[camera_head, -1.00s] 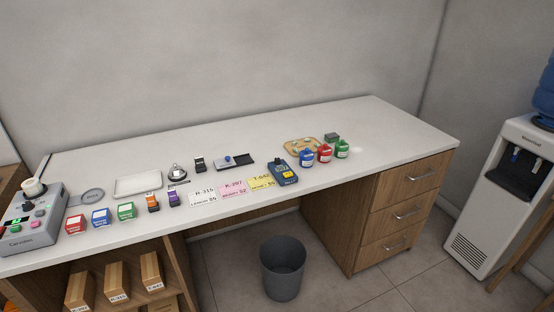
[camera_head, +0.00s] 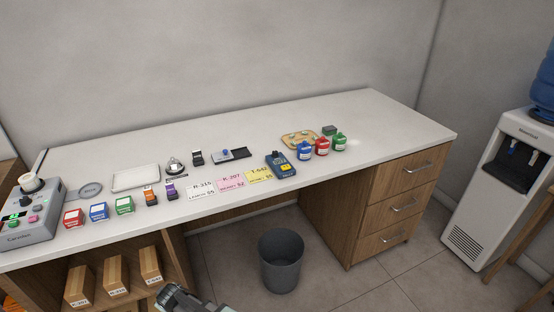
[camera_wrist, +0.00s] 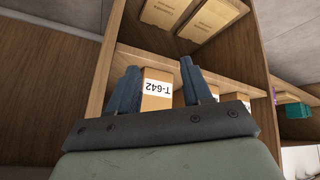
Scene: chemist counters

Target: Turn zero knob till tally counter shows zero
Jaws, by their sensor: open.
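A small black item with a pale top (camera_head: 197,157) stands toward the back of the counter, and a silver domed item on a dark base (camera_head: 175,168) is just left of it. Either could be the tally counter; they are too small to tell, and no digits or zero knob can be read. My gripper (camera_head: 180,299) shows at the bottom edge of the head view, below the counter front and far from both. In the wrist view my gripper (camera_wrist: 160,66) is open, its two fingers apart, facing the shelf under the counter with nothing between them.
A box labelled T-642 (camera_wrist: 158,88) stands on the shelf beyond the fingers. The counter (camera_head: 330,185) carries a grey device (camera_head: 30,222), coloured boxes, label cards, a blue meter (camera_head: 281,165) and three jars. A bin (camera_head: 281,262) stands on the floor.

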